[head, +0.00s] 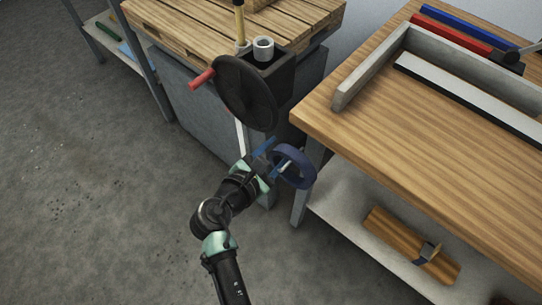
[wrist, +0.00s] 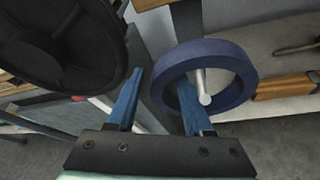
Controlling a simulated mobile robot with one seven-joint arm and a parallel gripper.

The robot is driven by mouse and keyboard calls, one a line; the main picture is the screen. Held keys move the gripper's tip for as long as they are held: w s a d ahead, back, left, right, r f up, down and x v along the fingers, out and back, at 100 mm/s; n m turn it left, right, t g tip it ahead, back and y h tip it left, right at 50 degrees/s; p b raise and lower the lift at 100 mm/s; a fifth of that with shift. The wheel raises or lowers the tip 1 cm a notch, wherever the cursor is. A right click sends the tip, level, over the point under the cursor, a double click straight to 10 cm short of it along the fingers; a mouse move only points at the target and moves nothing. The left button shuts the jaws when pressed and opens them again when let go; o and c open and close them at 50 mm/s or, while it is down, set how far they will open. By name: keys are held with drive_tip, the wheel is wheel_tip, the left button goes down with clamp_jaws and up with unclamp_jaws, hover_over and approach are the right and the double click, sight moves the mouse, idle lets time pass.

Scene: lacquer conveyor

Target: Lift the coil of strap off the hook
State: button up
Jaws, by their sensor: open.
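The coil of strap is a dark blue ring (head: 307,170), hanging at the end of the wooden bench. It also shows in the wrist view (wrist: 205,48), right of centre. The hook (wrist: 203,88) is a pale metal peg that passes through the coil's opening. My gripper (head: 268,153) is open beside the coil, its two blue fingers (wrist: 158,82) apart. The left finger stands clear of the coil. The right finger overlaps the coil's lower left part in the wrist view, and its tip is partly hidden. I cannot tell whether it touches the coil.
The wooden bench (head: 400,125) is to the right, with a lower shelf (head: 345,215) holding a wooden piece. Open grey floor (head: 90,200) lies left.

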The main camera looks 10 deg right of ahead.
clamp_jaws()
idle(1.4)
drive_tip(key=shift+r, duration=0.1)
